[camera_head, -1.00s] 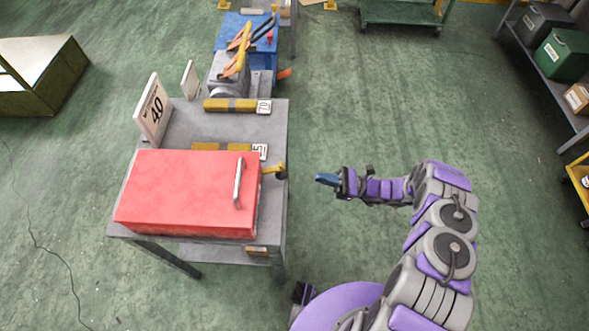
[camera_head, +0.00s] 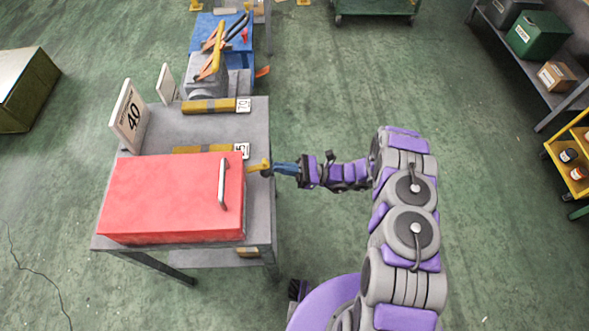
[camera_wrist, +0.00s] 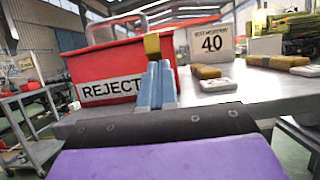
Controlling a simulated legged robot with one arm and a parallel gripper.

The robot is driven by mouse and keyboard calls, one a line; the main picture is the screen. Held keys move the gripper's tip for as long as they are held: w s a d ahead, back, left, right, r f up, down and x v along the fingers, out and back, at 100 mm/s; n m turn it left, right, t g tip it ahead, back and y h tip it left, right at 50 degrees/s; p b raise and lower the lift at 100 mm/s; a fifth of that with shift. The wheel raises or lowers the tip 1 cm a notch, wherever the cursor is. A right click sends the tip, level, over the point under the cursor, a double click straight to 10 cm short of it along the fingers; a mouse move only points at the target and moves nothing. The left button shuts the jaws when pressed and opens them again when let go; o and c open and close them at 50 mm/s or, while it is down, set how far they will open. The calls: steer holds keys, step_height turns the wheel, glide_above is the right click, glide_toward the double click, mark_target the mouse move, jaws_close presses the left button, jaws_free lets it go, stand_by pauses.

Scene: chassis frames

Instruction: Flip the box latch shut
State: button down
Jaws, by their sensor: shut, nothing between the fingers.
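The red box (camera_head: 172,200) stands on the grey table with its lid down and a metal handle (camera_head: 222,183) on top. In the wrist view the red box (camera_wrist: 130,62) shows its side with a REJECT label (camera_wrist: 108,90). The yellow latch (camera_head: 258,166) sticks out at the box's right side; in the wrist view the latch (camera_wrist: 153,44) stands just above and beyond my fingertips. My gripper (camera_head: 276,169) is shut and empty, with its blue fingers at the latch. The gripper also shows in the wrist view (camera_wrist: 157,72). I cannot tell whether it touches the latch.
The grey table (camera_head: 262,215) also bears yellow-grey bars (camera_head: 208,106) and a sign reading 40 (camera_head: 130,115). A blue bench with tools (camera_head: 235,40) stands behind. A shelf with boxes (camera_head: 540,35) is at the far right.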

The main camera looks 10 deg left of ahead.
steer(key=shift+s+a+r, duration=0.15)
steer(key=shift+a+r, duration=0.15)
steer(key=shift+a, duration=0.3)
steer(key=shift+r+h+p, duration=0.25)
steer(key=shift+h+p, duration=0.1)
steer(key=shift+h, duration=0.25)
